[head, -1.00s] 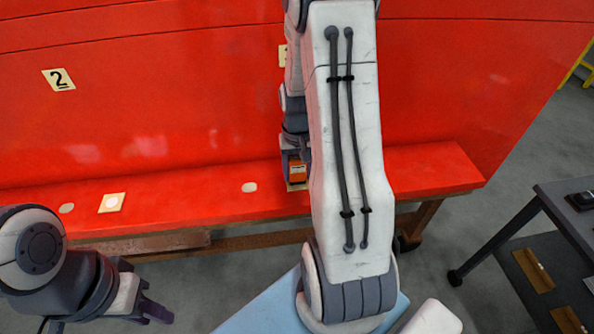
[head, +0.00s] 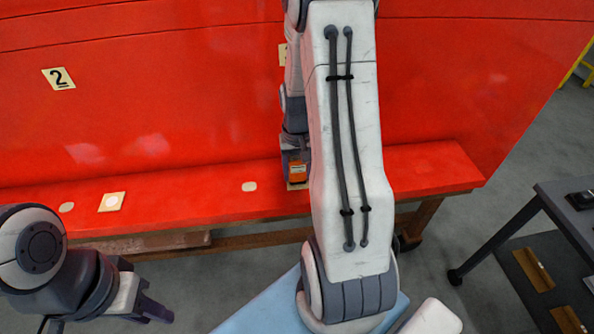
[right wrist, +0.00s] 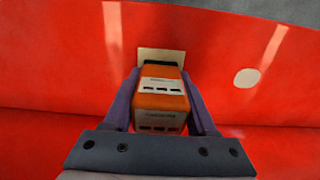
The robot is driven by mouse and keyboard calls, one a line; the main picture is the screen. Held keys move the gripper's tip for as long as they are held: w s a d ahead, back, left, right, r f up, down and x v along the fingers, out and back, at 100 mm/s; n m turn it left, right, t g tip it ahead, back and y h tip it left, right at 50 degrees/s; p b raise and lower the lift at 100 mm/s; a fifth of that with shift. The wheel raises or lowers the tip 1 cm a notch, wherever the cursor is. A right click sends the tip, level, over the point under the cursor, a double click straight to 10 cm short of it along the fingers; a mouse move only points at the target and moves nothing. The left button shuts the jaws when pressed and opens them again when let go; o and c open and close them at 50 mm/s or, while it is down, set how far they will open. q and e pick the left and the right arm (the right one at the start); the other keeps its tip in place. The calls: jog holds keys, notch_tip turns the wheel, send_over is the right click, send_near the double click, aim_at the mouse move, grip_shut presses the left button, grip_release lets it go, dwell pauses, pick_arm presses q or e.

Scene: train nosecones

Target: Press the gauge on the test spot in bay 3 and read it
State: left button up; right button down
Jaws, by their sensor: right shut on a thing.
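My right gripper (right wrist: 161,100) is shut on the orange gauge (right wrist: 161,97), with a purple finger on each side. The gauge's dark far end meets or nearly meets a cream card (right wrist: 150,54); contact cannot be told. In the head view the gauge (head: 298,172) is low over the red ledge, with the card's edge (head: 297,187) showing beneath it. My right arm hides part of the gauge and most of a cream label (head: 282,54) above, so its number cannot be read. The gauge's reading is not legible. My left gripper (head: 157,311) hangs at lower left, away from the ledge; its opening is unclear.
The red body carries a label "2" (head: 59,78). Its ledge (head: 225,200) bears a cream card with a white spot (head: 111,202) and bare pale spots (head: 249,187) (head: 67,207). A dark table (head: 560,205) with a small black device (head: 580,200) stands at right.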

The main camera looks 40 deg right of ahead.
aim_at(297, 157)
dwell(0.3)
notch_tip(297, 157, up, 7)
jog(key=p, duration=0.6)
dwell(1.2)
